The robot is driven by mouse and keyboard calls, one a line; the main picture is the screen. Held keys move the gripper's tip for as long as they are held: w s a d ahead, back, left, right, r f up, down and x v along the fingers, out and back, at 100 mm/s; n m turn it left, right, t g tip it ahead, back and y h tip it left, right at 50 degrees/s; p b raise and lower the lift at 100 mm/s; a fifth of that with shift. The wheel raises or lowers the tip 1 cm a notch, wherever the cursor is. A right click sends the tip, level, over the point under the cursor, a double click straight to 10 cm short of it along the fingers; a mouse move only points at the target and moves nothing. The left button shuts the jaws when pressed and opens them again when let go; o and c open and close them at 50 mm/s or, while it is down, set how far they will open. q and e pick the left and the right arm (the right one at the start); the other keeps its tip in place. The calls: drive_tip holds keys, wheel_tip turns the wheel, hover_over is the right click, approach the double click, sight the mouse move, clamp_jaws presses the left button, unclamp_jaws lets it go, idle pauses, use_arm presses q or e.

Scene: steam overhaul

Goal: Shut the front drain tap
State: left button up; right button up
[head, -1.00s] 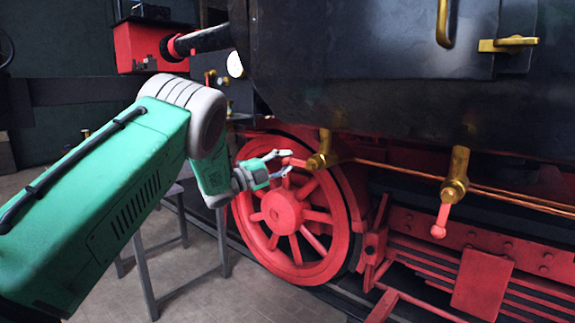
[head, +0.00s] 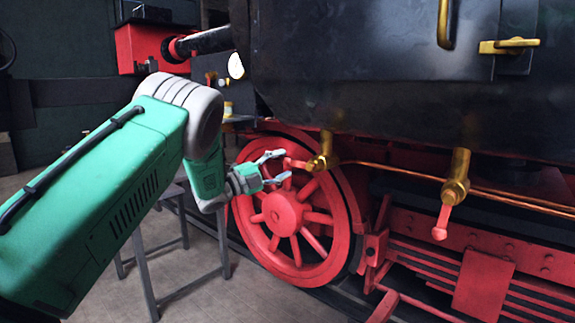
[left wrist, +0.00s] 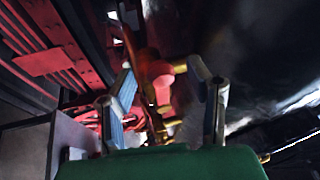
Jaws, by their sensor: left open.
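The front drain tap (head: 322,152) is a brass fitting under the dark cylinder casing, the left one of two in the head view. Its red lever (head: 298,163) sticks out sideways to the left, towards my gripper. My left gripper (head: 285,165) is open, just left of the lever's end, with one finger above and one below its level. In the left wrist view the red lever end (left wrist: 179,66) shows beyond and between the open fingers (left wrist: 170,88), with brass behind it. I see no clear contact. My right gripper is out of view.
A second brass tap (head: 456,178) stands to the right, its red lever hanging down. A red spoked wheel (head: 285,212) is behind and below my gripper. A copper pipe (head: 400,173) runs right from the front tap. A grey metal stand (head: 140,270) is below my arm.

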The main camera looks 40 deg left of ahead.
use_arm(q)
drive_tip(key=v, duration=1)
drive_tip(key=shift+a+f, duration=0.1)
